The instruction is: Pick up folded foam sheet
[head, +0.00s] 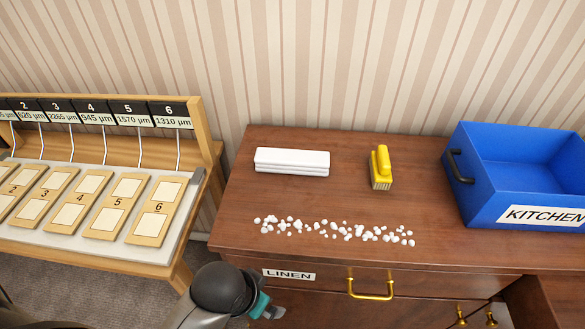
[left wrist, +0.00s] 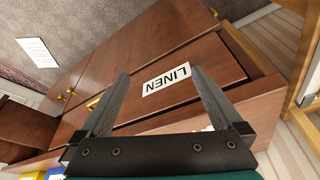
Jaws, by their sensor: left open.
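The folded foam sheet (head: 292,161) is a white layered slab lying flat on the brown dresser top, toward the back left. My left arm comes in at the bottom of the head view, below the dresser's front edge and well short of the foam sheet. In the left wrist view my left gripper (left wrist: 158,75) is open and empty. Its two fingers point toward the drawer front with the LINEN label (left wrist: 167,80). The foam sheet cannot be made out in the left wrist view. My right gripper is not in view.
White foam bits (head: 335,230) lie scattered in front of the foam sheet. A yellow brush (head: 381,168) stands to its right, and a blue KITCHEN crate (head: 470,195) farther right. A wooden rack with numbered cards (head: 153,210) stands left. Brass handles (head: 371,290) stick out from the drawers.

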